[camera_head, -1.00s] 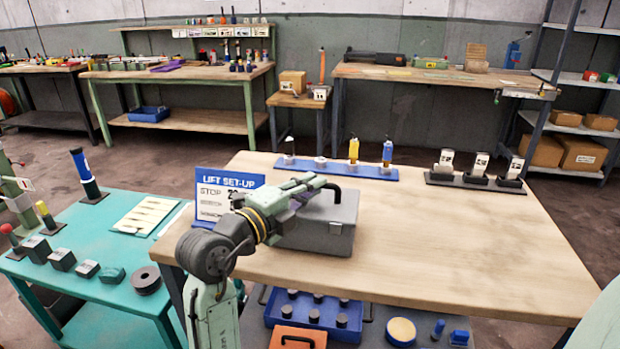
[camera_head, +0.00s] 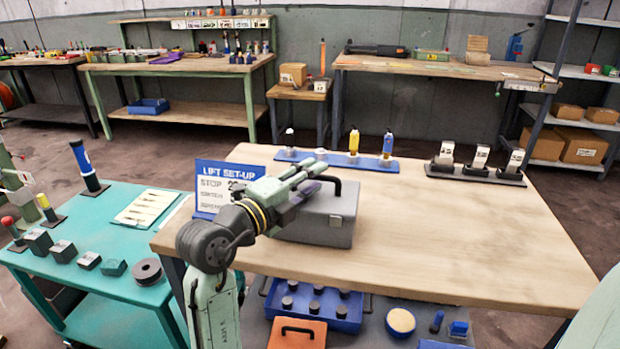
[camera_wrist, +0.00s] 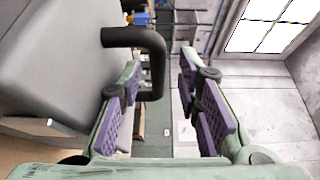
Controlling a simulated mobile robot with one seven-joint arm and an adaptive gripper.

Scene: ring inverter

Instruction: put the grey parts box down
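The grey parts box (camera_head: 318,220) rests on the wooden table, lid shut, beside the lift set-up sign. Its black handle (camera_head: 336,184) stands at the top; in the wrist view the box (camera_wrist: 55,70) fills the left side and its handle (camera_wrist: 153,70) reaches out from it. My gripper (camera_head: 314,178) is at the handle, over the left part of the box. In the wrist view my gripper (camera_wrist: 160,75) has its two purple-padded fingers apart. The handle's bar appears in the gap, nearer the left finger, with a visible space to the right finger.
The blue and white sign (camera_head: 226,190) stands close to the box's left. A blue rack (camera_head: 335,160) with bottles and a dark rack (camera_head: 476,174) line the table's back edge. The table's right and front (camera_head: 450,240) are clear. A teal table (camera_head: 100,230) holds several parts at left.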

